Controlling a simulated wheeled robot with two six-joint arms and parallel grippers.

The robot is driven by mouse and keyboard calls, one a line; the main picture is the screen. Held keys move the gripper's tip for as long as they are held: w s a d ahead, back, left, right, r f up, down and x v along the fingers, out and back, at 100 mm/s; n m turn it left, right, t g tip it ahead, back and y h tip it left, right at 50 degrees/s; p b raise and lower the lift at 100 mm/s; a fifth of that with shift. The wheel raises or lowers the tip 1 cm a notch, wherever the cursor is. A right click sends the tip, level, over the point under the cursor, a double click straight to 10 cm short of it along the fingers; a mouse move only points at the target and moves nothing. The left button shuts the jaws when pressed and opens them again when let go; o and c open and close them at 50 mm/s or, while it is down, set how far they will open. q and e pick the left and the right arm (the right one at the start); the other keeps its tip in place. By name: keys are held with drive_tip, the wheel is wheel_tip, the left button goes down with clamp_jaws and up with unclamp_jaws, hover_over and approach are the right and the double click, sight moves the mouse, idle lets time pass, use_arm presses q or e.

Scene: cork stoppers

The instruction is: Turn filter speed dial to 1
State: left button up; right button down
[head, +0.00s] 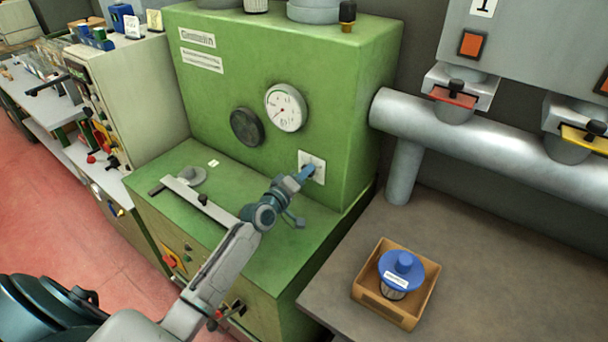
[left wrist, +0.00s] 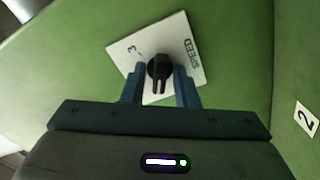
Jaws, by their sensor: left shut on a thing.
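The filter speed dial is a black knob (left wrist: 159,68) on a white plate (left wrist: 193,38) marked "SPEED", with a 3 readable, in the left wrist view. In the head view the white plate (head: 318,161) is on the front of the green machine, low at the right. My left gripper (head: 306,173) reaches it from the left and below. In the left wrist view its two blue fingers (left wrist: 160,86) stand on either side of the knob, shut on it. The other markings on the plate are hidden or too small to read. My right gripper is not in view.
The green machine (head: 345,90) has a round white gauge (head: 286,108) and a black round knob (head: 247,127) above the dial. A wooden box (head: 379,316) with a blue-topped filter (head: 403,268) stands on the grey table at right. A large grey pipe (head: 480,135) runs beside the machine.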

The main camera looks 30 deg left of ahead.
use_arm(q)
drive_tip(key=o, duration=0.7)
drive_tip(key=shift+f, duration=0.1)
drive_tip(key=shift+s, duration=0.15)
drive_tip(key=s, duration=0.3)
drive_tip(key=s+a+p, duration=0.1)
drive_tip(key=s, duration=0.3)
drive_tip(key=s+p, duration=0.1)
drive_tip(key=s, duration=0.2)
drive_tip(key=shift+s+a, duration=0.25)
